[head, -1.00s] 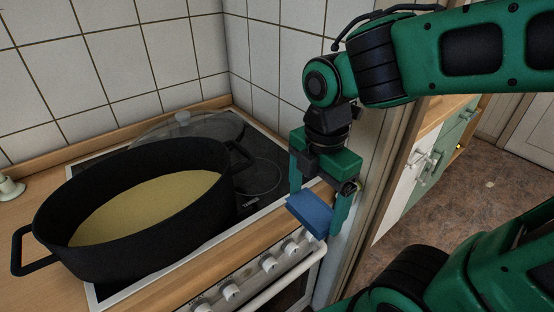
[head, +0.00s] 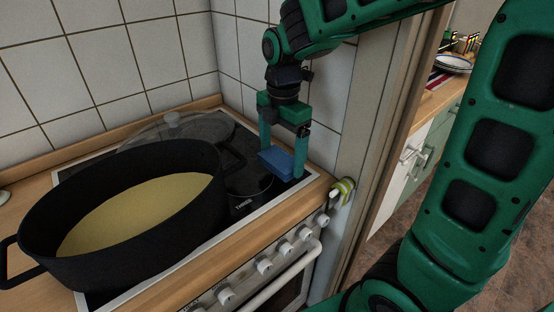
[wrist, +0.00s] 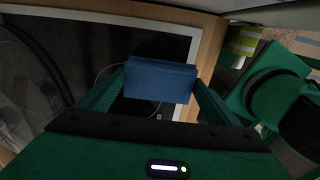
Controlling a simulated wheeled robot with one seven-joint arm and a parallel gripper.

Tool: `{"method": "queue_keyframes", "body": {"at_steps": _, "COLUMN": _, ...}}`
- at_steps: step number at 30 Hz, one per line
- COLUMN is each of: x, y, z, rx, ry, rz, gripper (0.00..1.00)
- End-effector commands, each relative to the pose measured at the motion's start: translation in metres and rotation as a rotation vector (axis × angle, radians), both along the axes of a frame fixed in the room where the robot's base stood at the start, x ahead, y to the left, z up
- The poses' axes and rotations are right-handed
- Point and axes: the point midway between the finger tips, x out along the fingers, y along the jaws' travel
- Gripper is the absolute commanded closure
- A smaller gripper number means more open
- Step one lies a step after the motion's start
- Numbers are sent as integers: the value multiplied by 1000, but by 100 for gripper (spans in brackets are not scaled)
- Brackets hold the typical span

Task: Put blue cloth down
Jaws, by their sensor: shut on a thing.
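The blue cloth (head: 277,161) looks like a small folded block. My gripper (head: 283,160) is shut on it, with one green finger on each side. The cloth is above the right end of the black stovetop (head: 247,207), close to the tiled wall. The wrist view shows the cloth (wrist: 160,79) between the two fingers, with the dark stovetop and its pale rim (wrist: 190,50) behind it. I cannot tell whether the cloth touches the stovetop.
A large black pot (head: 130,210) with yellowish contents stands on the stove, left of my gripper. A glass lid (head: 185,130) lies behind it. A wooden counter strip (head: 215,240) runs along the front. A striped towel (head: 343,188) hangs at the right corner.

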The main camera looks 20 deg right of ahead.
Motion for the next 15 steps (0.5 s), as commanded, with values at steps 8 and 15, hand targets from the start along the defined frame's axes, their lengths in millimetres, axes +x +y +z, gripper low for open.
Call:
{"method": "queue_keyframes", "body": {"at_steps": 8, "x": 19, "y": -2, "z": 0, "rx": 0, "ry": 0, "rz": -2, "gripper": 33}}
{"method": "queue_keyframes", "body": {"at_steps": 15, "x": 19, "y": -2, "z": -32, "rx": 0, "ry": 1, "rz": -1, "gripper": 33}}
